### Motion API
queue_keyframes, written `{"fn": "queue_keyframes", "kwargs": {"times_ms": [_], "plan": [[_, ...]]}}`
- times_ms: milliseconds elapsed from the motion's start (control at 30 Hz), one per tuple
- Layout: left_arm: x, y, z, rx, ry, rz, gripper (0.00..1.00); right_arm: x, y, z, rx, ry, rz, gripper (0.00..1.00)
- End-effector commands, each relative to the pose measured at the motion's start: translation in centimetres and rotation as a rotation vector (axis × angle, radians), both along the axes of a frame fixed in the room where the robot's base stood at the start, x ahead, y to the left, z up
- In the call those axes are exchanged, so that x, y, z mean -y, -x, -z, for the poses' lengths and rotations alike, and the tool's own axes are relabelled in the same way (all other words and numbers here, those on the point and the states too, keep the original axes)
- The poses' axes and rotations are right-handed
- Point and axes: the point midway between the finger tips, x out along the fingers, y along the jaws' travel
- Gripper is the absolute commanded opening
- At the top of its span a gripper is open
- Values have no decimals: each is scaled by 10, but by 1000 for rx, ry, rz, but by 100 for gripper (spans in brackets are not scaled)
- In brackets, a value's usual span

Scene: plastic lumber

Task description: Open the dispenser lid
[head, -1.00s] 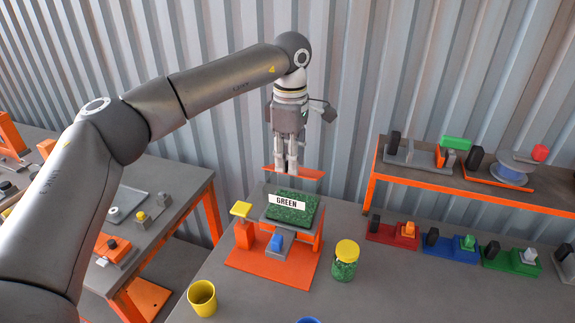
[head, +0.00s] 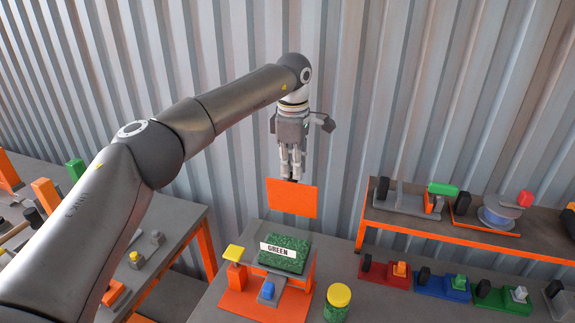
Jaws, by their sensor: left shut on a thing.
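The dispenser (head: 240,300) has an orange base and stands on the grey table, with a green granule-filled top labelled "GREEN" (head: 277,249). Its lid (head: 292,199) is a flat orange plate, standing roughly upright above and behind the green top. A strip of background shows between the plate's lower edge and the green top; I cannot tell whether a hinge joins them. My left gripper (head: 291,179) points down and is shut on the upper edge of the lid. My right gripper is not in view.
A jar with a yellow cap (head: 339,296) stands right of the dispenser. A yellow pad on an orange post (head: 234,253) is at its left. An orange-edged shelf (head: 480,230) with fixtures stands at the right, above red, blue and green units. The corrugated wall is close behind.

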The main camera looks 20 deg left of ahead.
Motion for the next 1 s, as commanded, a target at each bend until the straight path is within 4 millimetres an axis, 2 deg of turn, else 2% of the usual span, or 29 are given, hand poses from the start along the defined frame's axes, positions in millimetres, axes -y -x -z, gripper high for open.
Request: {"fn": "queue_keyframes", "kwargs": {"times_ms": [33, 100, 433, 1000], "plan": [[2, 1, 28, -33, -9, 0, 0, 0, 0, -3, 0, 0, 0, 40], [2, -1, 31, -34, -9, 2, 2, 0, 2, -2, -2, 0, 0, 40], [4, 3, 32, -46, -8, 11, 43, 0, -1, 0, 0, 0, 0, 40], [4, 2, 29, -43, -7, 10, 43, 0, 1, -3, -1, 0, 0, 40]]}}
